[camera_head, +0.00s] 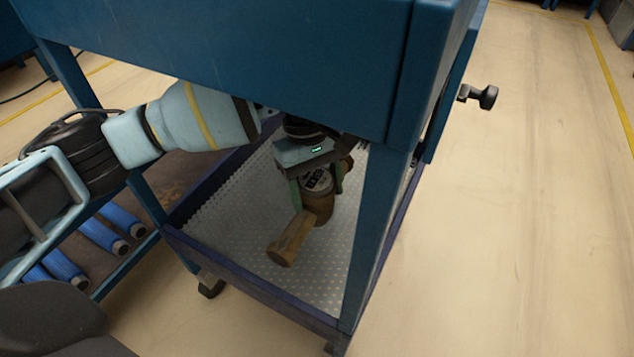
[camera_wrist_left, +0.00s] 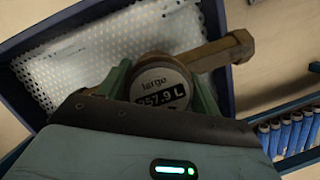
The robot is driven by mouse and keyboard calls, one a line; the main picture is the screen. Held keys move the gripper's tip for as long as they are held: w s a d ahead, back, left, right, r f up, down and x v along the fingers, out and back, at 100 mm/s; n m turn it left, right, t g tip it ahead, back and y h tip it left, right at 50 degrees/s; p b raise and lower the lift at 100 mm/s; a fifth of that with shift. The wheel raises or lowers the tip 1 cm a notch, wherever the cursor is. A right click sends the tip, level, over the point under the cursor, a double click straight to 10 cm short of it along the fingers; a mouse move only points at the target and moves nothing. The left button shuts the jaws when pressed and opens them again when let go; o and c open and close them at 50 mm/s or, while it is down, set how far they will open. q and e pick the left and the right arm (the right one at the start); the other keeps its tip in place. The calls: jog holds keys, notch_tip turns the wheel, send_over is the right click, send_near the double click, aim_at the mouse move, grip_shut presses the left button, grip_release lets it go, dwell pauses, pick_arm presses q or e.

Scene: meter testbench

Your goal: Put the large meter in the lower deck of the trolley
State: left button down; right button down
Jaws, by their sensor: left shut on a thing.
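The large meter (camera_head: 323,205) is a brass body with a pipe stub and a round dial. In the left wrist view the dial of the meter (camera_wrist_left: 161,84) reads "large". My left gripper (camera_head: 316,184) is shut on the meter, with its green fingers (camera_wrist_left: 203,96) on either side of the dial. It holds the meter inside the trolley, over the lower deck (camera_head: 230,215), which has a pale dotted floor and a dark blue rim. I cannot tell whether the meter touches the floor. My right gripper is not in view.
The trolley's blue upper body (camera_head: 230,50) hangs close above my left arm. A blue corner post (camera_head: 374,235) stands right of the meter. Several blue cylinders (camera_head: 100,235) lie on a shelf at the left. The lower deck floor around the meter looks clear.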

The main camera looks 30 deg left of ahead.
pick_arm(q)
jog(key=shift+w+r, duration=0.15)
jog(key=shift+w, duration=0.15)
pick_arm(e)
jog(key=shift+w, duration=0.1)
pick_arm(q)
jog(key=shift+s+f, duration=0.1)
jog(key=shift+f, duration=0.2)
notch_tip(320, 180, down, 4)
jog(key=shift+f+b, duration=0.1)
jog(key=shift+b, duration=0.95)
jog(key=shift+f, duration=0.15)
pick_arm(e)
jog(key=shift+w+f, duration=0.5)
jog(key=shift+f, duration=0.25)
